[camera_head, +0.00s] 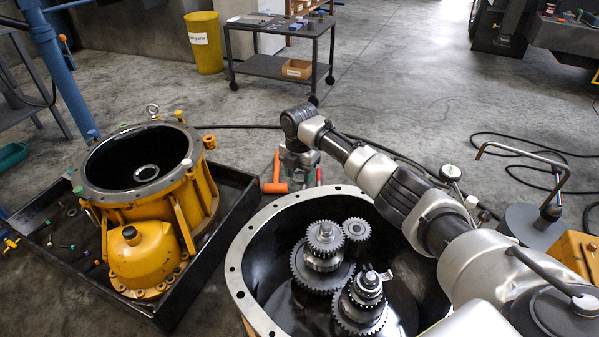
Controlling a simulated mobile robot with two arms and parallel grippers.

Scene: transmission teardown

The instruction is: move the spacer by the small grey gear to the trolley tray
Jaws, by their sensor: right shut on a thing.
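The small grey gear (356,229) stands inside the open round housing (237,262), beside a taller gear stack (325,240). No separate spacer shows beside it. My right arm reaches over the housing from the right. My right gripper (299,172) points down just beyond the housing's far rim, shut on a small part, taken as the spacer, that is mostly hidden by the gripper. The trolley (270,66) stands farther back, with its top tray (300,27) well beyond the gripper. My left gripper is not in view.
A yellow housing (150,200) sits in a black floor tray (205,270) at left. A yellow bin (205,42) stands left of the trolley. An orange-handled tool (275,178) is near my right gripper. Bare floor lies between gripper and trolley, crossed by a dark cable (240,126).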

